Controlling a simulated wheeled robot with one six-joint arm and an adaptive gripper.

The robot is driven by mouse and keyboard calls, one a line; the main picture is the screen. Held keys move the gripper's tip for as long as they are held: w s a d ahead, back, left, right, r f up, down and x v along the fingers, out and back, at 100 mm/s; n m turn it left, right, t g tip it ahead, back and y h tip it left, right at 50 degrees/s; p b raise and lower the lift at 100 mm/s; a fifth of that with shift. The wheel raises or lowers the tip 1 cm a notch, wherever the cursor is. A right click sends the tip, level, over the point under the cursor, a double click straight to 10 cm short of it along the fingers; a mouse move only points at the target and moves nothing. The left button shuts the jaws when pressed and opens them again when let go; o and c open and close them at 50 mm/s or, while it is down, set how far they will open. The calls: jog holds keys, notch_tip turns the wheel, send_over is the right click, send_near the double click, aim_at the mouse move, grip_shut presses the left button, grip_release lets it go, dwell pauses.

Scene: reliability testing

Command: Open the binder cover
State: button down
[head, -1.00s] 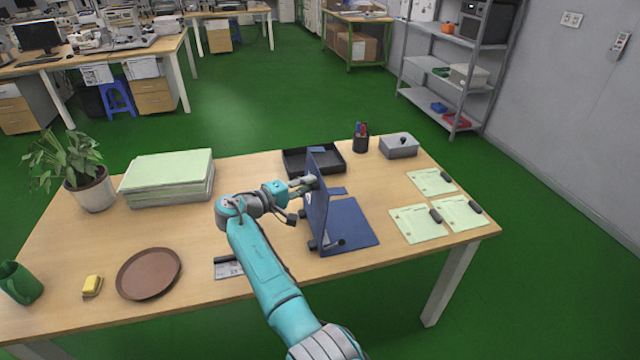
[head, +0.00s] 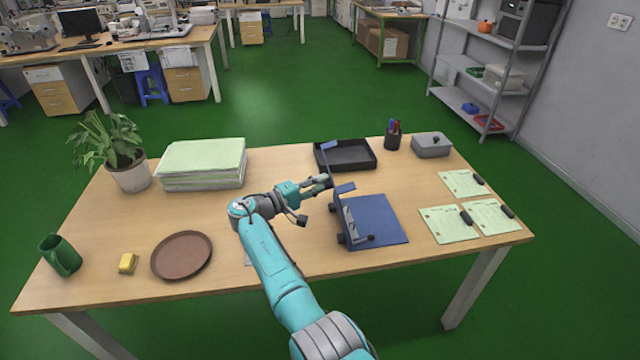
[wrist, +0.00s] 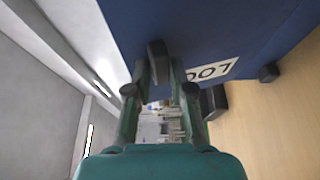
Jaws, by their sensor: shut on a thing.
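The blue binder lies on the wooden table, right of my gripper, its flat base (head: 380,222) on the tabletop. The cover also fills the top of the wrist view (wrist: 215,25), with a white label reading 007 (wrist: 212,70). My gripper (head: 323,182) comes in from the left and is shut on the cover's edge. In the wrist view the fingers (wrist: 159,68) straddle that edge. The fingertips' exact contact is partly hidden.
A black tray (head: 345,156) stands just behind the binder. A pen cup (head: 393,136) and grey box (head: 431,146) are at the back right. Papers (head: 450,223) lie to the right. A brown plate (head: 181,256) and paper stack (head: 203,165) are left of my arm.

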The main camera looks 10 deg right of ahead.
jog(key=shift+s+d+f, duration=0.1)
jog(key=shift+d+f, duration=0.05)
jog(key=shift+f, duration=0.45)
jog(key=c, duration=1.1)
grip_release()
jog(key=shift+r, duration=0.1)
jog(key=shift+r, duration=0.15)
jog(key=v, duration=1.2)
